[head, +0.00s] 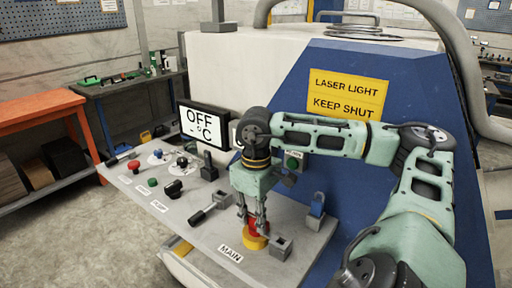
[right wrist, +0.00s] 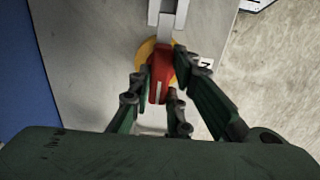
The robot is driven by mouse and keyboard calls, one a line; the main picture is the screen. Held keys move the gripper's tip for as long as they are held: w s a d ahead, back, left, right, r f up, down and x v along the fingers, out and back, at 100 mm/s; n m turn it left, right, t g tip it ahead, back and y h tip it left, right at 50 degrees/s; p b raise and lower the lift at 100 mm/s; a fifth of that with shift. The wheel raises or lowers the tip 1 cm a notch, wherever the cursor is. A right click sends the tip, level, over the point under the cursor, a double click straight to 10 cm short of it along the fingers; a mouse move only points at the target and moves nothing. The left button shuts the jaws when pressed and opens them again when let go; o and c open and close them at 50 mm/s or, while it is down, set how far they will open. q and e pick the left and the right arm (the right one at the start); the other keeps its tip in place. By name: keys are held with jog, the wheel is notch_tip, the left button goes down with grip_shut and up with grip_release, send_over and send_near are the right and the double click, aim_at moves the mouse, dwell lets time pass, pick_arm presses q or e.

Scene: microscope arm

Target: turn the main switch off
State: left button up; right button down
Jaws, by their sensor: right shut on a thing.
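The main switch has a red handle (right wrist: 160,75) on a yellow round base (right wrist: 147,49). In the head view the yellow base (head: 254,241) sits on the grey panel just above the MAIN label (head: 231,254). My right gripper (head: 256,222) points down over the switch, its fingers on both sides of the red handle. The right wrist view shows the fingers (right wrist: 155,100) closed around the handle. In the head view the fingers partly hide the handle. My left gripper is not in view.
A grey latch-like block (head: 279,246) stands close to the right of the switch. A black-handled lever (head: 207,209) lies to its left. A blue padlock (head: 317,206) is at the right. A screen (head: 203,126) reads OFF. Buttons and knobs (head: 173,188) fill the panel's left part.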

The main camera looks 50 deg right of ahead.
aim_at(255, 218)
jog(key=c, duration=1.6)
grip_release()
jog(key=shift+c, duration=0.2)
notch_tip(255, 218, up, 6)
jog(key=shift+w, duration=0.1)
jog(key=shift+r, duration=0.75)
